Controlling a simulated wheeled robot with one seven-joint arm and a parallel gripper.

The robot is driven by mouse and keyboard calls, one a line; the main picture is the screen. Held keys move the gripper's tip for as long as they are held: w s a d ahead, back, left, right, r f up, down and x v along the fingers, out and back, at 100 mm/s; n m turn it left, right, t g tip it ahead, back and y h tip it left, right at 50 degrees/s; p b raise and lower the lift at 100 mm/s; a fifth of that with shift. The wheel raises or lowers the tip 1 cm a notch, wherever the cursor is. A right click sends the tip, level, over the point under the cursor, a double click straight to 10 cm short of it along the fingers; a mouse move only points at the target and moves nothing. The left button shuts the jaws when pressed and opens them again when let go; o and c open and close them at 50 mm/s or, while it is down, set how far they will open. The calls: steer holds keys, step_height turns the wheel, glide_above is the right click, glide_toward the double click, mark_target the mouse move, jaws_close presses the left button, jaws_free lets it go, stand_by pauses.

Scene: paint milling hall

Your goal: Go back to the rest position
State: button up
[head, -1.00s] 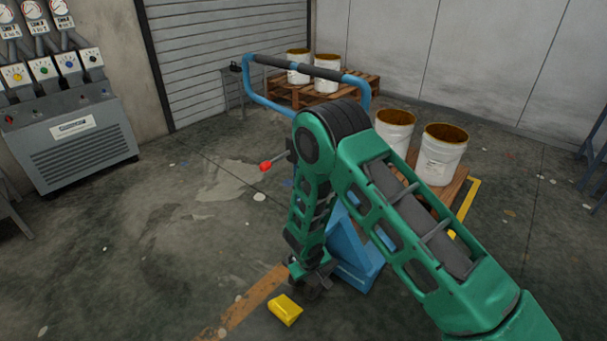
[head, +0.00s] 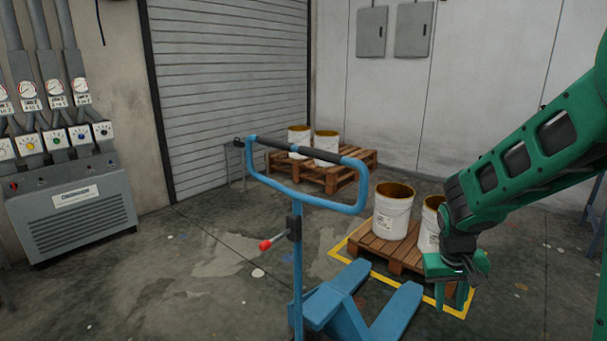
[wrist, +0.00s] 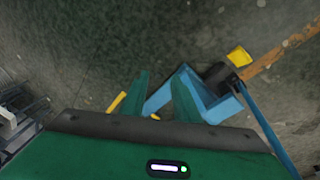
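My gripper (head: 452,298) hangs from my green arm at the right of the head view, pointing down. In the wrist view its two green fingers (wrist: 161,82) stand apart with nothing between them, so it is open and empty. A blue pallet jack (head: 306,200) stands left of my gripper, apart from it. The jack's loop handle with a dark grip is upright, and a red-tipped lever (head: 266,245) sticks out of its post. Its forks point toward the pallet with buckets.
A wooden pallet (head: 372,245) with two white buckets stands in a yellow floor outline (head: 347,243), partly behind my arm. Another pallet (head: 328,176) with buckets stands by the shutter. A grey gauge cabinet (head: 75,210) is at left. A yellow block (wrist: 239,56) lies by the jack.

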steer(key=s+d+r+m, duration=0.1)
steer(key=s+d+r, duration=0.1)
steer(key=s, duration=0.6)
steer(key=s+d+r+m+y, duration=0.1)
steer(key=s+r, duration=0.3)
steer(key=s, duration=0.5)
steer(key=s+d+r+m+g+y, duration=0.1)
steer(key=s+r, duration=0.3)
steer(key=s, duration=0.5)
steer(key=shift+d+m, duration=0.8)
steer(key=shift+d, duration=0.05)
steer(key=shift+r, duration=0.1)
